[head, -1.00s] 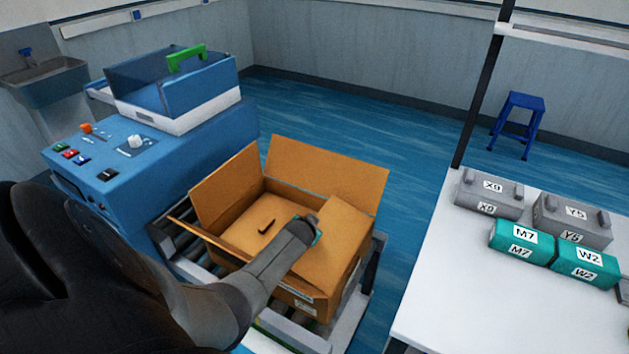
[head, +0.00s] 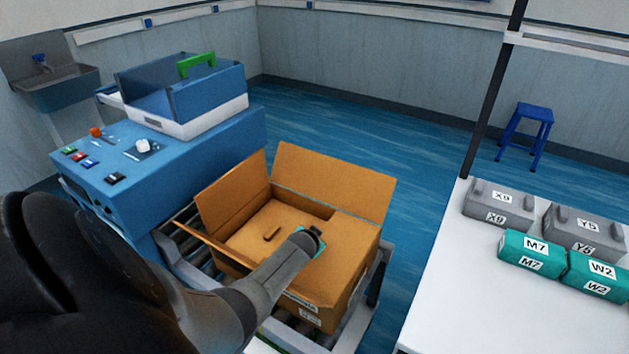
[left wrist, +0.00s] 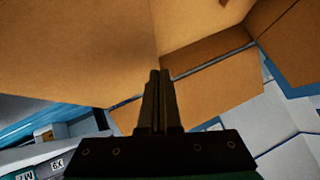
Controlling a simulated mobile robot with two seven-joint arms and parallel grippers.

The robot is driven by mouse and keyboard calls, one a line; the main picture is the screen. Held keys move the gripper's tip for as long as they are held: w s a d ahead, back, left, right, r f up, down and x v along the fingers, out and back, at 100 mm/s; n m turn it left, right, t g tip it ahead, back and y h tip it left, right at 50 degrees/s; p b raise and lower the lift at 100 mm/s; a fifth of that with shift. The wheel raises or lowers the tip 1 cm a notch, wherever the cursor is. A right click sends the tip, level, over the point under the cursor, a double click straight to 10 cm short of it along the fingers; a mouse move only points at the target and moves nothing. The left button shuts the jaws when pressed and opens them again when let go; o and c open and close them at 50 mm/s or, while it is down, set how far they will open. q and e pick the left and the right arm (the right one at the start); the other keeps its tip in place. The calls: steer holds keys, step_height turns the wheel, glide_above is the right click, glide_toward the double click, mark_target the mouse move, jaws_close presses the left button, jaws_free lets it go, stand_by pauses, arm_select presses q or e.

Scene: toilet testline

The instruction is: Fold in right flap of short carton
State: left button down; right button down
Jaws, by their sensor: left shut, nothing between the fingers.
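The short carton (head: 345,285) is an open brown box on a roller conveyor. Its back flap (head: 335,185) and left flap (head: 235,190) stand up, and a narrow flap edge (head: 205,245) sticks out at the front left. On the right, a brown panel (head: 345,232) that looks like the right flap lies nearly flat, inward across the opening. My left gripper (head: 316,234) is shut and empty over this panel; I cannot tell whether it touches. The left wrist view shows its fingertips together (left wrist: 160,75) close to brown cardboard (left wrist: 75,50). My forearm hides the carton's near side. My right gripper is not in view.
A white table (head: 455,300) at right holds grey and teal labelled boxes (head: 535,250). Rollers (head: 190,240) run under the carton. Blue floor is clear behind, with a blue stool (head: 527,125).

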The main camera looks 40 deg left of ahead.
arm_select(q)
steer(key=shift+w+d, duration=0.2)
steer(key=shift+d, duration=0.55)
step_height(320, 180, up, 5)
steer(key=p, duration=0.4)
steer(key=shift+f, duration=0.2)
steer(key=s+d+r+p, duration=0.1)
steer(key=s+r+p, duration=0.4)
steer(key=s+r, duration=0.1)
steer(key=shift+s+d+r, duration=0.2)
steer(key=shift+s+d, duration=0.1)
steer(key=shift+s, duration=0.2)
steer(key=shift+d, duration=0.1)
